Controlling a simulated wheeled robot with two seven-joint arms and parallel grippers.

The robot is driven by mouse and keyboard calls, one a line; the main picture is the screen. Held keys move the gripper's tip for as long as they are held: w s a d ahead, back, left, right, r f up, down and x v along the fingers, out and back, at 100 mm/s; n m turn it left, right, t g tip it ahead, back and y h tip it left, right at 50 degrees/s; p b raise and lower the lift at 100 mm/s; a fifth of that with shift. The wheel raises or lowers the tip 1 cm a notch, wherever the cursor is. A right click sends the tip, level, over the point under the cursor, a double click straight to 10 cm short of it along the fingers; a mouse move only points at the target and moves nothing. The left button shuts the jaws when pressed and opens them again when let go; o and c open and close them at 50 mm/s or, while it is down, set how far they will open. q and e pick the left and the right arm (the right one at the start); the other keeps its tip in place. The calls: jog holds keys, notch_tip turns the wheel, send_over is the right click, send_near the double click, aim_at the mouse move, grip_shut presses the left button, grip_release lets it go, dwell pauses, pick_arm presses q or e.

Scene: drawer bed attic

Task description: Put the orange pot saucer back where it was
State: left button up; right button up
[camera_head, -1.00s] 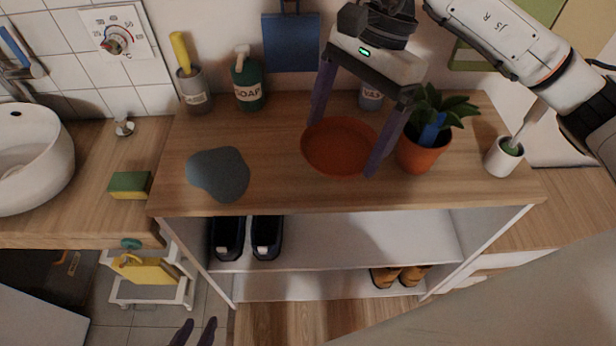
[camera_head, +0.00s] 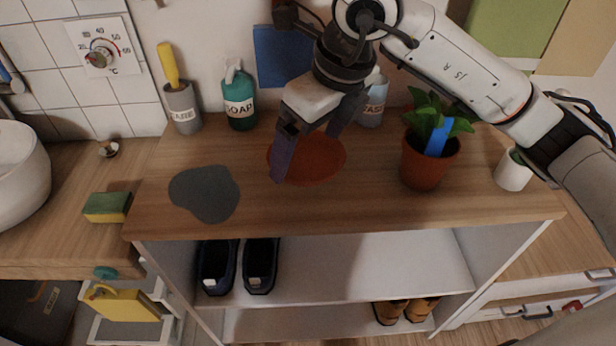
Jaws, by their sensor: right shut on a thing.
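The orange pot saucer (camera_head: 320,162) is a shallow round dish over the middle of the wooden shelf top, just left of the potted plant (camera_head: 424,168). My right gripper (camera_head: 306,158) reaches down over it from behind, one finger at its left front edge and the other at its back right. The gripper is shut on the saucer, spanning it. I cannot tell whether the saucer touches the wood or is slightly above it. The gripper hides part of the saucer's back and left side. My left gripper is out of view.
A dark grey flat mat (camera_head: 205,193) lies to the left. A care pot (camera_head: 183,107), a soap bottle (camera_head: 239,100) and a pale blue bottle (camera_head: 371,103) stand along the back. A white cup (camera_head: 513,171) stands at the right. The front middle of the top is clear.

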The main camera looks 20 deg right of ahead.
aim_at(313, 164)
jog(key=shift+f, duration=2.95)
jog(key=shift+f+b, duration=0.2)
jog(key=shift+b, duration=0.2)
jog(key=o, duration=0.8)
jog(key=shift+r, duration=0.1)
jog(key=shift+r, duration=0.1)
jog(key=p+v, duration=0.1)
jog(key=v, duration=1.1)
